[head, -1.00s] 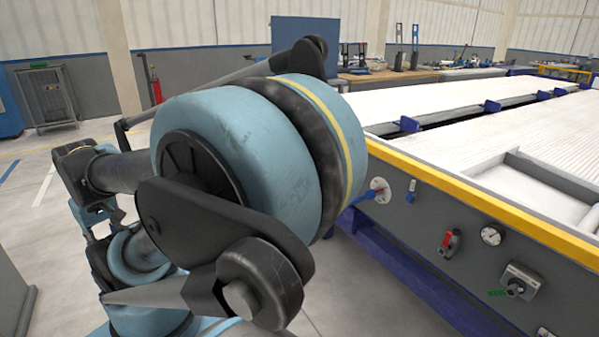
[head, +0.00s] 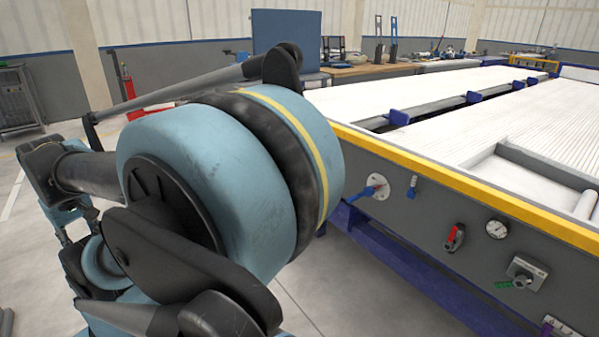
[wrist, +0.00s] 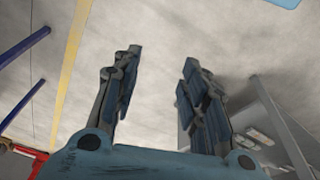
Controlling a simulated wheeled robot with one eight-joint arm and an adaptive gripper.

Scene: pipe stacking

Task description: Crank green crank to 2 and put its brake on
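A green handle (head: 512,284) sits on a small grey plate low on the machine's side panel, at the right of the head view. Its dial marks are too small to read.
The panel also carries a blue crank (head: 366,192) on a white disc, a small blue lever (head: 412,187), a red lever (head: 454,236) and a gauge (head: 497,229). A yellow edge (head: 450,190) runs above them. Open floor (head: 320,285) lies before the panel.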

